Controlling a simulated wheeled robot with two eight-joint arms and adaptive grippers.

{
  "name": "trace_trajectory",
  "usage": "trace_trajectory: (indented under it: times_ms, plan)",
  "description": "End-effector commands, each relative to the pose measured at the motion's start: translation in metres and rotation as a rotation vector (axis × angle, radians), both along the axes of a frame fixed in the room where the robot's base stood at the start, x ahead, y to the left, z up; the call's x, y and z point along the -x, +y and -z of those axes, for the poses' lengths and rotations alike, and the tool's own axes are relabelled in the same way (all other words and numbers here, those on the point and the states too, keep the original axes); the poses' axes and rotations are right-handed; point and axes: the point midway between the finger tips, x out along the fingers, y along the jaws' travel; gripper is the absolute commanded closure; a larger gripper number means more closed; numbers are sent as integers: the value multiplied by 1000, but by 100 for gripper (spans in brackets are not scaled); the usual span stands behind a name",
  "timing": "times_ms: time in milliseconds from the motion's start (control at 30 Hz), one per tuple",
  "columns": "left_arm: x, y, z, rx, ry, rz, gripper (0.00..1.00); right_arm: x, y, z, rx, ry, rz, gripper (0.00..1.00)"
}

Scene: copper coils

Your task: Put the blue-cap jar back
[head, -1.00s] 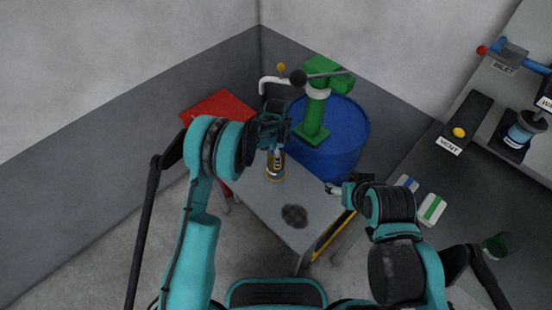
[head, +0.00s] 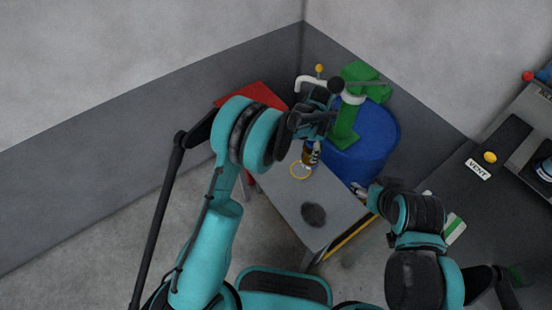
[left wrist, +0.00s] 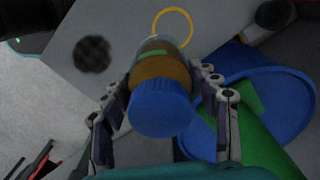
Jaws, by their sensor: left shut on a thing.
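The amber jar (head: 311,153) with a blue cap is held by my left gripper (head: 314,136), which is shut on it. In the left wrist view, the blue cap (left wrist: 161,106) faces the camera, with the fingers on both sides of the jar. A yellow ring (head: 300,178) marks the grey table (head: 285,190); it also shows in the left wrist view (left wrist: 157,18). In the head view the jar is up and right of the ring, apart from its middle. My right gripper (head: 358,189) is near the table's right edge; its fingers are too small to read.
A blue drum (head: 375,140) with a green pump (head: 348,121) stands close behind and right of the jar. A dark round patch (head: 313,214) is on the table. A red surface (head: 262,97) lies behind. A dark counter (head: 455,205) is at right.

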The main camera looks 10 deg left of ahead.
Motion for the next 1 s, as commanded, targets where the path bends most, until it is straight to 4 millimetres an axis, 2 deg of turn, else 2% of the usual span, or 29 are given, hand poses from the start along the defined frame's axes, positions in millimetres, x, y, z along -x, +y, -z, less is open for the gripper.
trace_trajectory:
  times_ms: [33, 100, 200, 367, 800, 1000]
  plan:
    - [-3, 24, 1, 0, 0, -49, 85, 0, 0, 3, 0, 0, 0, 35]
    - [-4, 50, 1, 0, 0, -105, 85, 0, 0, 5, 0, 0, 0, 35]
    - [-5, 78, 0, 0, 0, -168, 85, 0, 0, 7, 0, 0, 0, 35]
    - [-6, 106, 4, 0, 0, -218, 85, 0, 0, 11, 0, 0, 0, 35]
    - [-29, 197, 62, 0, 0, -221, 85, 0, 0, 44, 0, 0, 0, 35]
    - [-34, 213, 70, 0, 0, -217, 85, 0, 0, 48, 0, 0, 0, 35]
